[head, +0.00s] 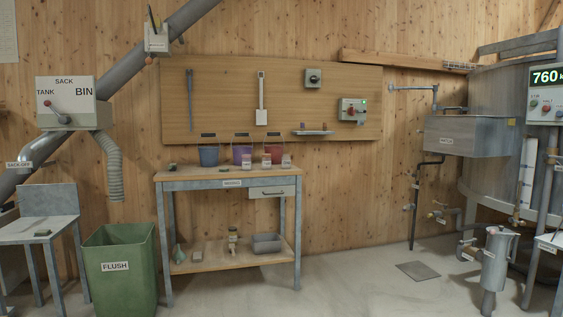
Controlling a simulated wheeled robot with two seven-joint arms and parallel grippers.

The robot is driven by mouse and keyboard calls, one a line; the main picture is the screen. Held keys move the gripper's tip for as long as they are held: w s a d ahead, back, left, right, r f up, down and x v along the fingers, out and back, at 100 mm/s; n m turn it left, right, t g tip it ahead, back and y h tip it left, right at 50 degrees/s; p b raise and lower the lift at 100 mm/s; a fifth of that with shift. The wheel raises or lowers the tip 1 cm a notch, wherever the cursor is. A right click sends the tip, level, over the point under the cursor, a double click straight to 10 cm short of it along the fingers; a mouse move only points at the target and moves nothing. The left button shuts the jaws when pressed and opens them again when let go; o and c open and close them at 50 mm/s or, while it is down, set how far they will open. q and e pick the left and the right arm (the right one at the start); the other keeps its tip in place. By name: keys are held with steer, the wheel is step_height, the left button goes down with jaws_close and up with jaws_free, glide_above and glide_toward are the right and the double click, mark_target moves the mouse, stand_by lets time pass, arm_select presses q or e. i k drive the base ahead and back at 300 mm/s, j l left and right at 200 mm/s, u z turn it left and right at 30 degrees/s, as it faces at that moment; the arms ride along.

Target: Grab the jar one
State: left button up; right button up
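Several small pale jars or containers stand on the workbench (190,176) in the middle of the head view. One small jar (246,161) stands in front of a purple tub (239,150). Another small jar (266,161) stands in front of a red tub (274,151), and a third (286,162) is just to its right. Their labels are too small to read, so I cannot tell which is jar one. Neither of my grippers is in view.
A blue tub (208,156) stands on the bench's left part. A green FLUSH bin (122,262) stands by the bench's left leg. A metal table (40,228) is at the far left. Tank piping (493,260) is at the right.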

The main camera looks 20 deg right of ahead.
mark_target(286, 158)
steer(key=i+l, duration=0.5)
steer(key=l, duration=0.15)
steer(key=i+l, duration=1.05)
steer(key=l, duration=0.25)
